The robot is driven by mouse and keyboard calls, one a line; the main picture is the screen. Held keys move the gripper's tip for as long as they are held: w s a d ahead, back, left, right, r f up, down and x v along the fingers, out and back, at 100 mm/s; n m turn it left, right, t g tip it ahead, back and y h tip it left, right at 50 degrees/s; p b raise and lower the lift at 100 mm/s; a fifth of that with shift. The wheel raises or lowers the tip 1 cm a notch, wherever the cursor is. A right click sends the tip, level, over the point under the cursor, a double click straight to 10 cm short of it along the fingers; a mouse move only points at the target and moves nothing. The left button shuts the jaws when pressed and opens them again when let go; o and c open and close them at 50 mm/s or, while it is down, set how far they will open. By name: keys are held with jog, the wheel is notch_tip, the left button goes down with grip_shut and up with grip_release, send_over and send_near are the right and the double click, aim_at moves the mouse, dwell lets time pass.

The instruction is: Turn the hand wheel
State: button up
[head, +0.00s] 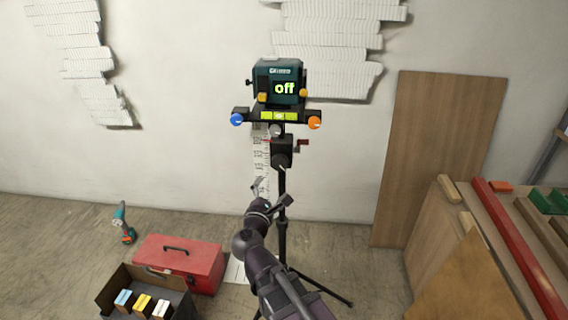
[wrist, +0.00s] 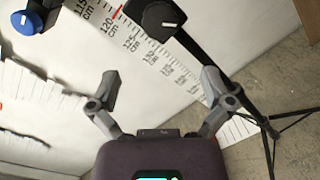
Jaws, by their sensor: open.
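A teal device (head: 280,82) reading "off" stands on a tripod (head: 282,190) in front of the wall. Below it is a bar with a blue knob (head: 237,120) at left, an orange knob (head: 314,122) at right and a grey round knob (head: 276,130) between. A red-ended handle (head: 303,142) sticks out lower down. Which of these is the hand wheel I cannot tell. In the wrist view, a dark round knob (wrist: 163,17) with a white mark lies ahead of my gripper (wrist: 160,87), and the blue knob (wrist: 28,21) is at top left. My gripper is open, empty and apart from them.
A measuring scale (wrist: 135,42) runs down the wall behind the tripod. A red toolbox (head: 190,262), a drill (head: 123,225) and a dark open box (head: 120,283) stand on the floor at left. Wooden boards (head: 435,150) lean at right. The tripod legs (head: 318,285) spread out low.

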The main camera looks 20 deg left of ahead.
aim_at(280, 164)
jog(key=shift+a, duration=0.1)
jog(key=w, duration=0.4)
jog(key=w+a, duration=0.1)
jog(key=w, duration=0.8)
jog(key=shift+w+a, duration=0.25)
jog(key=shift+w, duration=0.15)
jog(key=c, duration=1)
